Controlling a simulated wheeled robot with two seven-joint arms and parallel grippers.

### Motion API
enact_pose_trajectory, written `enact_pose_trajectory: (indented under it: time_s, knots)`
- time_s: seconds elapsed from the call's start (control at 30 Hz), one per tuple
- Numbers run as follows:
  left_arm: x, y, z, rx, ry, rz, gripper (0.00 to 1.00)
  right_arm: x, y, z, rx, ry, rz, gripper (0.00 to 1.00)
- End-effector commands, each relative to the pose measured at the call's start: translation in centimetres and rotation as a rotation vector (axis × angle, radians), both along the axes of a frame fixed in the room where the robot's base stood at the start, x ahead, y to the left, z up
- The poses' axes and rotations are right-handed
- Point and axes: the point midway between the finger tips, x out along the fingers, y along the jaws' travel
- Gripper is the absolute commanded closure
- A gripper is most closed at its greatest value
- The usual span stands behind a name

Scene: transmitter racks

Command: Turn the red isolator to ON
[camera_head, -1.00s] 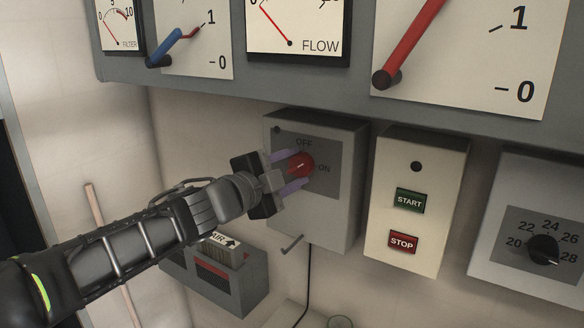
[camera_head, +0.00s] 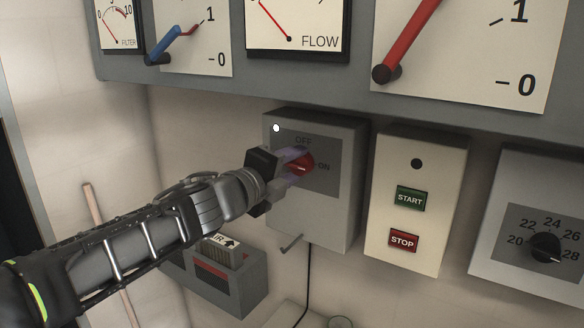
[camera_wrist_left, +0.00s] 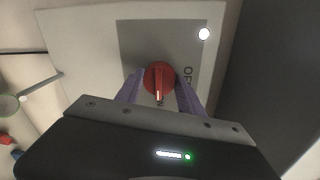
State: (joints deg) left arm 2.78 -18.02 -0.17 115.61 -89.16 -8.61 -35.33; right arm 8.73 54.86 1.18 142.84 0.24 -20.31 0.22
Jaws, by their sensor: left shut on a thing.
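The red isolator knob (camera_head: 304,166) sits on the grey panel of a grey box (camera_head: 326,222), with OFF printed above it and ON to its right. My left gripper (camera_head: 297,164) is shut on the knob, with a purple finger on each side of it. In the left wrist view the knob (camera_wrist_left: 159,72) stands between the fingers, and its white mark points down, away from the OFF label at right and towards the ON side. A small white lamp (camera_head: 276,128) at the box's upper left is lit; it also shows in the wrist view (camera_wrist_left: 204,34).
A cream box with a START button (camera_head: 410,198) and a STOP button (camera_head: 403,240) hangs to the right. A rotary dial (camera_head: 545,248) is farther right. The meter panel with a red lever (camera_head: 408,40) overhangs above. A grey box (camera_head: 228,287) is below my arm.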

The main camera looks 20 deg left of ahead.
Motion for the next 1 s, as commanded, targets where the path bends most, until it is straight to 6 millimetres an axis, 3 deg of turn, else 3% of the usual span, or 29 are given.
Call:
enact_pose_trajectory:
  time_s: [0.37, 0.4, 0.67, 1.0]
  knots:
    - [0.01, -0.03, -0.16, 0.010, 0.002, 0.000, 0.95, 0.01, 0.00, -0.02, 0.000, 0.000, 0.000, 1.00]
    - [0.01, -0.02, -0.17, 0.010, 0.002, 0.000, 0.53, 0.01, 0.00, -0.02, 0.000, 0.000, 0.000, 1.00]
    - [0.01, -0.01, -0.10, 0.008, 0.001, 0.000, 0.33, 0.01, 0.00, -0.02, 0.000, 0.000, 0.000, 1.00]
    - [-0.49, 0.09, 0.15, 0.007, -0.001, 0.000, 0.33, -0.01, -0.01, 0.23, -0.001, 0.000, 0.000, 1.00]
